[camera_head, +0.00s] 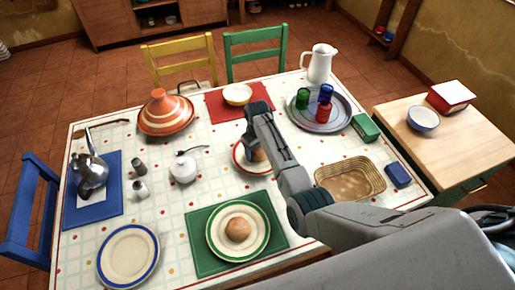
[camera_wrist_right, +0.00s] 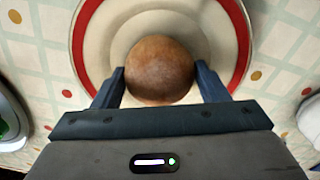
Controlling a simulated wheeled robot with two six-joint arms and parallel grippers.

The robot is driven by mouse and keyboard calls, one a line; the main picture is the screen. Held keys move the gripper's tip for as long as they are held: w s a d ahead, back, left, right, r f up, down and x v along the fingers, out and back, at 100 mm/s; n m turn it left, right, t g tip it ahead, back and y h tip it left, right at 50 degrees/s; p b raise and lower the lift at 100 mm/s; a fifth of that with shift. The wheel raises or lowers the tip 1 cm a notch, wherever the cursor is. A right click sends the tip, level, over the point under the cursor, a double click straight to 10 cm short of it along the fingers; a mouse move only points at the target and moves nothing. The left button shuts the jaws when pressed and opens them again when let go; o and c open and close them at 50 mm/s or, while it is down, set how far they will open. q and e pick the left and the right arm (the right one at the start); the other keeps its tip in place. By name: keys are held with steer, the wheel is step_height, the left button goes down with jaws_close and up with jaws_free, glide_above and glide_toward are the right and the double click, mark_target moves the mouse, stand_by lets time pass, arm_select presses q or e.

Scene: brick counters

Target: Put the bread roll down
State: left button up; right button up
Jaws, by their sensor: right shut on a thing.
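My right gripper (camera_head: 254,140) is shut on a brown bread roll (camera_head: 258,154) over the red-rimmed plate (camera_head: 238,160). In the wrist view the roll (camera_wrist_right: 160,66) sits between the two dark fingers of the gripper (camera_wrist_right: 160,82), with the red-rimmed plate (camera_wrist_right: 222,20) below and around it. I cannot tell if the roll touches the plate. In the head view my right arm hides part of that plate. A second roll (camera_head: 238,229) lies on the green-rimmed plate (camera_head: 217,246). My left gripper does not show.
A wicker basket (camera_head: 350,180) stands right of my arm, and a round metal tray (camera_head: 340,122) with coloured cups is behind it. A white sugar bowl (camera_head: 183,168) stands left of the plate.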

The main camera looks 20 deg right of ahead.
steer(key=shift+f, duration=0.15)
steer(key=o, duration=1)
steer(key=shift+c, duration=0.2)
step_height(320, 180, up, 12)
steer(key=b, duration=0.1)
steer(key=shift+b, duration=0.4)
